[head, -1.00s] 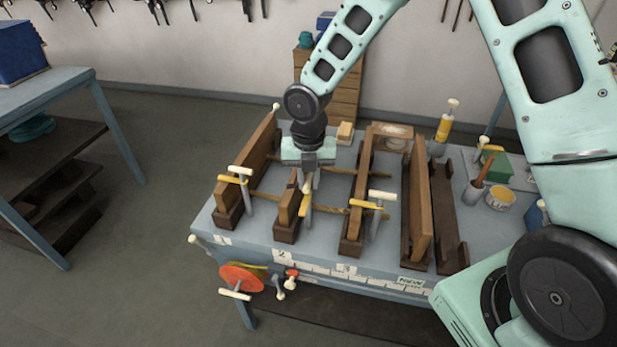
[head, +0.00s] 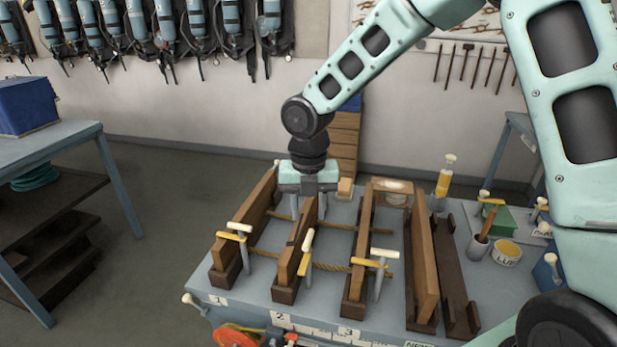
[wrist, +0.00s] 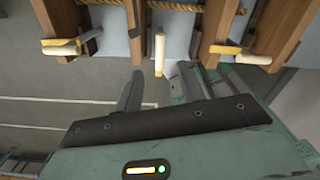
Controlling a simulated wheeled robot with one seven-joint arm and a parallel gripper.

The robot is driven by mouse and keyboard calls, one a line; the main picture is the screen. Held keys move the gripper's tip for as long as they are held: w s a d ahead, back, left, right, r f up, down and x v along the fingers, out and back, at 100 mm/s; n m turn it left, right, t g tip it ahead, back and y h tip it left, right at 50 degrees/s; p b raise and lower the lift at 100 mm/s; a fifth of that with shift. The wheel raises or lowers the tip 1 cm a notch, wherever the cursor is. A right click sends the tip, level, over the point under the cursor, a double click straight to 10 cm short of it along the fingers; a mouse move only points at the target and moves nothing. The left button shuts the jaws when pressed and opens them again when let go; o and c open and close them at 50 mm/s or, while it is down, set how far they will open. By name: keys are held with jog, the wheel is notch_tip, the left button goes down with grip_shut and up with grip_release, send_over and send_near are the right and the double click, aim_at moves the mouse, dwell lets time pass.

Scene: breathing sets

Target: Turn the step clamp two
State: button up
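Clamp two (head: 308,241) is on the plank above the "2" label (head: 280,318), with its white-and-yellow handle pointing along the plank. It also shows in the wrist view (wrist: 159,52), just beyond the fingers. Clamp one (head: 236,234) and clamp three (head: 374,260) have their handles crosswise to their planks. My gripper (head: 309,203) is over the workbench, on the far side of clamp two and apart from it. In the wrist view my gripper (wrist: 158,88) has its fingers spread, with nothing between them.
The workbench (head: 225,303) carries several upright planks in dark feet, with rope (head: 332,267) running between them. A yellow-topped tin (head: 507,252) and a green box (head: 500,219) stand at the right. Another table (head: 55,145) is at the left, with clear floor between.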

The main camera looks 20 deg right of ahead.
notch_tip(320, 180, up, 9)
jog(key=b, duration=0.1)
jog(key=shift+r, duration=0.15)
dwell(0.4)
jog(key=s+a+f+m+b, duration=0.2)
jog(key=s+f+m, duration=0.1)
jog(key=s+m, duration=0.5)
jog(key=s+a+f+m+b, duration=0.2)
jog(key=s+f+m+b, duration=0.1)
jog(key=s+m, duration=0.5)
jog(key=s+a+f+m+b, duration=0.2)
jog(key=s+f+m, duration=0.3)
jog(key=s+m, duration=0.3)
jog(key=s, duration=0.3)
jog(key=shift+a+f+y, duration=0.2)
jog(key=shift+f+y, duration=0.05)
jog(key=shift+y, duration=0.05)
